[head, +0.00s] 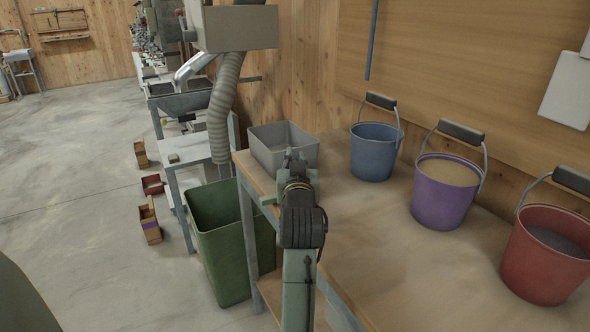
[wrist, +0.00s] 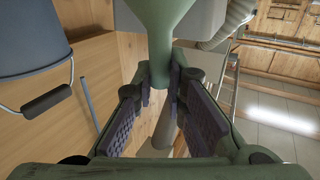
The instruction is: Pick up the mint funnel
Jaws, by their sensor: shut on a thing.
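The mint funnel (wrist: 165,12) shows in the wrist view, at the top middle, as a smooth green cone narrowing to a stem. My gripper (wrist: 160,82) is shut on the narrow stem, with a dark ribbed pad on each side. The funnel's wide end runs out of the top of the picture. In the head view my gripper (head: 290,160) is at the far end of my arm, in front of the grey bin. I cannot make out the funnel there; my arm hides much of that spot.
The grey bin (head: 268,153) stands at the far end of the bench (head: 345,250). Blue (head: 373,155), purple (head: 440,205) and red (head: 535,268) buckets line the right side. A green bin (head: 220,250) stands on the floor left of the bench; a ribbed hose (head: 220,115) hangs above.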

